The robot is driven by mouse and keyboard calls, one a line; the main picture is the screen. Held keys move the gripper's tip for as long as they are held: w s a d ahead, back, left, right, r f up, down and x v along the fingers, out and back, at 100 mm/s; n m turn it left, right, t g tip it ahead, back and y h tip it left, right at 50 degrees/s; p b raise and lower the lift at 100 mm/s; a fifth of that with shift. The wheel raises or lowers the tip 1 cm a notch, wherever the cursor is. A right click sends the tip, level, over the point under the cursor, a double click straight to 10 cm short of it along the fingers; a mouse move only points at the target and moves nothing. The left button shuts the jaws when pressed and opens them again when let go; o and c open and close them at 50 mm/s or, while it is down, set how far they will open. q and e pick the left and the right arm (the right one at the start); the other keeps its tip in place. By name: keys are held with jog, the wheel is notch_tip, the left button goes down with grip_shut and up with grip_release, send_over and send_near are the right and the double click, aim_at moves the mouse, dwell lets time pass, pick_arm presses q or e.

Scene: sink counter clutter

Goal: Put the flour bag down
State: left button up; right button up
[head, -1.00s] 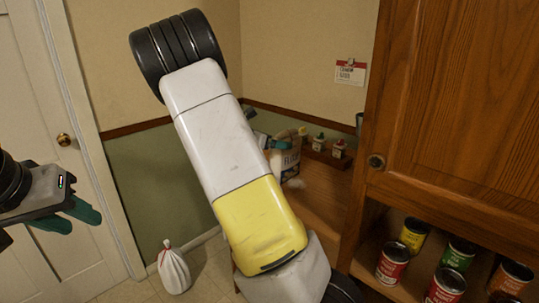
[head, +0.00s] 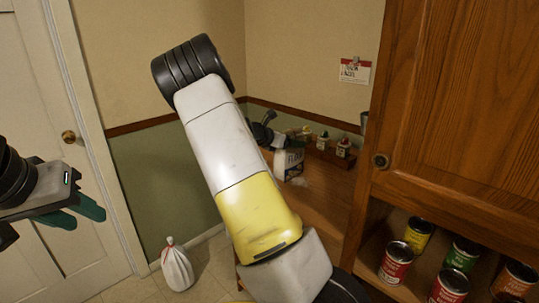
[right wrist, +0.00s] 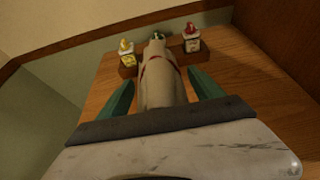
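The flour bag (head: 289,163) is pale with dark lettering and stands upright on the wooden counter in the head view, partly behind my right arm. In the right wrist view the bag (right wrist: 160,85) shows pale with a red line, between the two teal fingers of my right gripper (right wrist: 161,76). The fingers look apart, with a narrow gap on each side of the bag. In the head view my right gripper (head: 268,134) is dark and mostly hidden beside the bag. My left gripper (head: 82,212) is open and empty at the left, in front of the door.
Small bottles in a wooden rack (head: 322,150) stand behind the bag on the counter (head: 318,203). A cabinet (head: 455,105) with several cans below is at the right. A tied white sack (head: 177,268) stands on the floor. Free counter lies in front of the bag.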

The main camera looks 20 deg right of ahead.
jog(key=c, duration=1.4)
jog(key=shift+r, duration=0.1)
grip_shut()
